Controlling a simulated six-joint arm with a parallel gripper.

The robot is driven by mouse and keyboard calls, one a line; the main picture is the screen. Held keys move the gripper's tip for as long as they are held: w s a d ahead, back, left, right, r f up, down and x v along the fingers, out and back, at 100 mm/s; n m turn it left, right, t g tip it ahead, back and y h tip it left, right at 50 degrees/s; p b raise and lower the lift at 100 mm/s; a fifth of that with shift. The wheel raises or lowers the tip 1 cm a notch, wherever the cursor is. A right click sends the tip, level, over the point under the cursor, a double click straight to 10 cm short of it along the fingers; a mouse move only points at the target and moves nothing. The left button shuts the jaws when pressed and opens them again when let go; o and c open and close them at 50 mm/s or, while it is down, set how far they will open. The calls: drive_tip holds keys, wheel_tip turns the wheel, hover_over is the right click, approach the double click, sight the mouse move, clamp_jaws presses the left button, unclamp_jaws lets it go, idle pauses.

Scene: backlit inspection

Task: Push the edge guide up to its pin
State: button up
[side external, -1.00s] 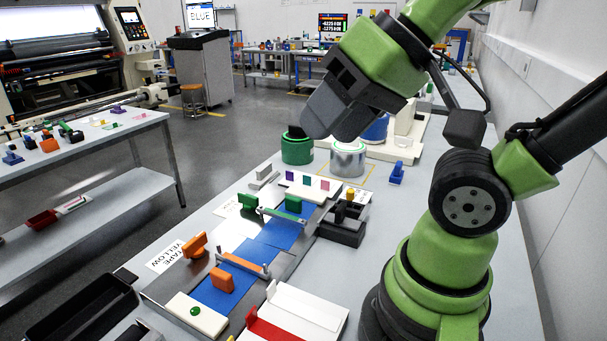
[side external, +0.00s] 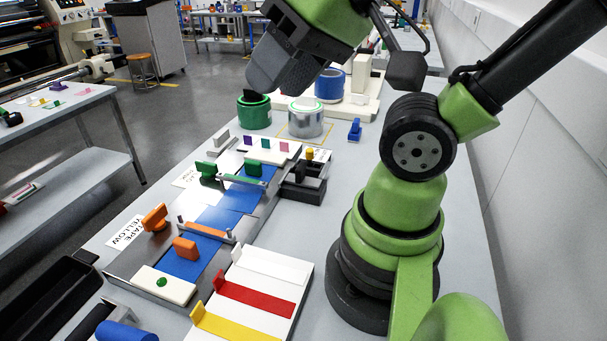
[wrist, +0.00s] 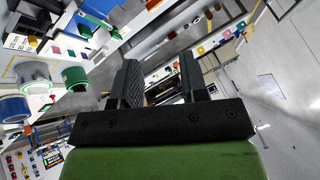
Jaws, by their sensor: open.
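A blue strip (side external: 217,217) runs over a dark metal plate (side external: 130,262) on the bench. An orange bar (side external: 208,231) with small grey posts (side external: 229,235) near its ends crosses the strip. Orange upright blocks (side external: 155,217) (side external: 185,248) stand either side of it.
A dark block (side external: 303,183) is right of the strip. A white board (side external: 268,263) with red and yellow strips lies in front right. A black tray (side external: 50,295) is front left.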

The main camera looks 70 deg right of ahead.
drive_tip(key=m+g+h, duration=0.2)
drive_tip(key=m+g, duration=0.5)
drive_tip(key=m, duration=0.7)
hover_over(301, 166)
wheel_tip(301, 166, down, 17)
drive_tip(key=shift+r, duration=0.2)
wheel_tip(301, 166, down, 10)
